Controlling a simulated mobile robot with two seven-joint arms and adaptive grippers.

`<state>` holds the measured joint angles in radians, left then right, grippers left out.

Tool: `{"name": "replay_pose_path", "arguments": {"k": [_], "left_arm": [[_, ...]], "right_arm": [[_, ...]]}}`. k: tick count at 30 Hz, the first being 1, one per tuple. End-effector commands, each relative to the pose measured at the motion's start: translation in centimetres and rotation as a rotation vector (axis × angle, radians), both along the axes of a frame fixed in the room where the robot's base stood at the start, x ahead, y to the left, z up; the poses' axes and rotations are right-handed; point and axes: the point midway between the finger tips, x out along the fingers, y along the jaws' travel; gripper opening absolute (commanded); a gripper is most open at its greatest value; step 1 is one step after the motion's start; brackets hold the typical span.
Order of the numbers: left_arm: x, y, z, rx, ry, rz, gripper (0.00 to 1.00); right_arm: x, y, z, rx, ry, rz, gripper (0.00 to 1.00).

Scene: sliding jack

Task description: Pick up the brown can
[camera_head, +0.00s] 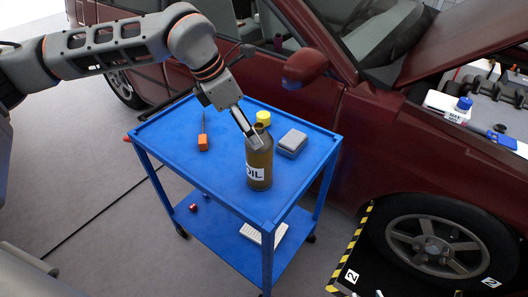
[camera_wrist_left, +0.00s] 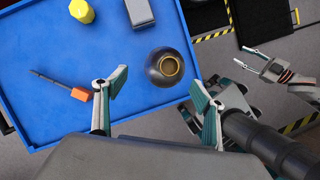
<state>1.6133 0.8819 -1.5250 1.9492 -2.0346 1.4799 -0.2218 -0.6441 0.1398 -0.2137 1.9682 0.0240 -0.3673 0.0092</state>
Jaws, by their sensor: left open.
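The brown can (camera_head: 261,158) stands upright on the blue cart's top, near its front right corner, with an OIL label on its side. In the left wrist view the brown can (camera_wrist_left: 157,75) is seen from above with its round opening. My left gripper (camera_head: 246,130) is open just above the can and overlaps its top in the head view. In the wrist view my left gripper's fingers (camera_wrist_left: 160,102) are spread wide, with the can ahead of the gap between them and not gripped. My right gripper (camera_wrist_left: 240,56) shows at the wrist view's right, its fingers apart and empty.
The blue cart (camera_head: 180,150) also carries a yellow-capped item (camera_head: 263,118), a grey box (camera_head: 292,142) and an orange-handled screwdriver (camera_head: 203,143). A dark red car (camera_head: 390,145) stands close behind and right of the cart. Small items lie on the lower shelf.

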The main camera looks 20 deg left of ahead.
Motion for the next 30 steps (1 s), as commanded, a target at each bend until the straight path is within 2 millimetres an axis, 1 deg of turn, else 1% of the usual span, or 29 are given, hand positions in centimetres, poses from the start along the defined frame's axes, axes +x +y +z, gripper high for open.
{"name": "replay_pose_path", "arguments": {"k": [2,4,11,15,19,23,28,29,30], "left_arm": [[0.1,-0.2,-0.4,-0.001,0.001,0.0,0.7],[0.2,-0.5,-1.1,-0.001,0.003,-0.001,0.7],[0.8,-1.4,-3.1,-0.002,0.003,-0.002,0.7],[1.4,-2.3,-4.8,-0.002,0.003,-0.002,0.7],[1.8,-2.7,-6.3,-0.003,0.002,-0.001,0.7],[2.0,-2.9,-6.9,-0.003,0.001,-0.001,0.7],[2.0,-2.9,-6.9,-0.003,0.001,-0.001,0.7],[2.0,-2.9,-6.9,-0.003,0.001,-0.001,0.67],[2.0,-2.9,-6.9,-0.003,0.001,-0.001,0.57]], "right_arm": [[0.7,-0.1,0.4,-0.002,-0.012,-0.001,0.38],[0.8,-0.1,0.5,-0.001,-0.014,-0.002,0.38],[-0.9,-0.1,-0.5,-0.004,0.021,0.0,0.38],[-0.9,-0.2,-0.2,-0.005,0.024,0.001,0.38],[-0.7,-0.1,0.0,-0.004,0.017,0.0,0.38],[-0.3,-0.1,0.4,-0.004,0.008,0.0,0.38],[0.0,-0.1,0.8,-0.001,0.0,0.0,0.38],[0.0,-0.1,0.9,-0.001,0.0,0.0,0.38],[0.0,-0.1,0.9,-0.001,0.0,0.0,0.38]]}}
